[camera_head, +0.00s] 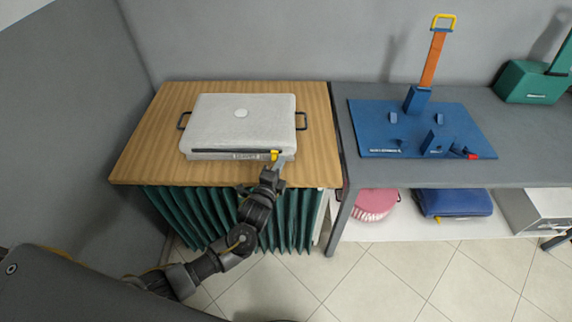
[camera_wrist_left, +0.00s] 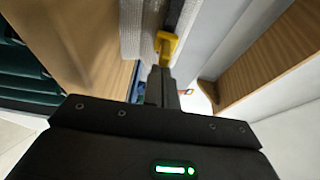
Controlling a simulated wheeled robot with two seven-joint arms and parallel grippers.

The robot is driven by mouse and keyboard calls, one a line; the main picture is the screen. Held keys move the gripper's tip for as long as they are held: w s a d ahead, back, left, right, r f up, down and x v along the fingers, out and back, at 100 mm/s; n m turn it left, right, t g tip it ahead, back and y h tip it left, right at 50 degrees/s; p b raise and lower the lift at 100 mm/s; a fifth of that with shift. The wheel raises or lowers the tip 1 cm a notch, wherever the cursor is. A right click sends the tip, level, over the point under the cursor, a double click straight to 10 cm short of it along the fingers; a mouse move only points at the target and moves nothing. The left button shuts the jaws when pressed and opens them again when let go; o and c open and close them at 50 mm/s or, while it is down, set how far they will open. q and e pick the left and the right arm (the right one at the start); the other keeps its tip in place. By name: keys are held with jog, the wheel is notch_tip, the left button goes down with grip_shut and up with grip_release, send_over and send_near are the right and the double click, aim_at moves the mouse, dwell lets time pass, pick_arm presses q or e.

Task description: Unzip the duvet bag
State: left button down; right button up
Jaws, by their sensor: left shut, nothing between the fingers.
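The duvet bag (camera_head: 225,125) is a pale grey, flat, rounded box with a black handle on each short side. It lies on the wooden table (camera_head: 140,150). A dark zip line runs along its front edge, with a yellow zip pull (camera_head: 274,156) near the front right corner. My left gripper (camera_head: 271,168) is at the front of the bag, just below the pull. In the left wrist view, the yellow pull (camera_wrist_left: 166,44) sits just beyond the tips of my shut fingers (camera_wrist_left: 161,75); whether they touch it is unclear. My right gripper is not in view.
A green pleated curtain (camera_head: 190,210) hangs under the table's front edge. On the grey counter to the right stand a blue board (camera_head: 375,125) with an orange upright (camera_head: 434,60) and a green device (camera_head: 525,82). Pink and blue items lie on the shelf below.

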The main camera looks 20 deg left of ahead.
pick_arm(q)
jog(key=shift+a, duration=0.2)
jog(key=shift+s+a, duration=0.15)
jog(key=shift+a, duration=0.25)
jog(key=s+a+p, duration=0.1)
jog(key=a, duration=0.2)
jog(key=a+p, duration=0.1)
jog(key=a, duration=0.3)
jog(key=s+a, duration=0.1)
jog(key=a, duration=0.2)
jog(key=shift+s+a+p, duration=0.25)
jog(key=shift+s+p, duration=0.1)
jog(key=shift+p, duration=0.05)
jog(key=s+a, duration=0.1)
jog(key=a, duration=0.3)
jog(key=s+a, duration=0.1)
jog(key=a, duration=0.4)
jog(key=s+a, duration=0.1)
jog(key=a, duration=0.3)
jog(key=shift+s+a, duration=0.2)
jog(key=d, duration=0.2)
jog(key=w+d+p, duration=0.1)
jog(key=d, duration=0.1)
jog(key=shift+d+r, duration=0.1)
jog(key=shift+d, duration=0.1)
jog(key=s+a+b, duration=0.1)
jog(key=s+b, duration=0.1)
jog(key=s, duration=0.8)
jog(key=shift+a, duration=0.2)
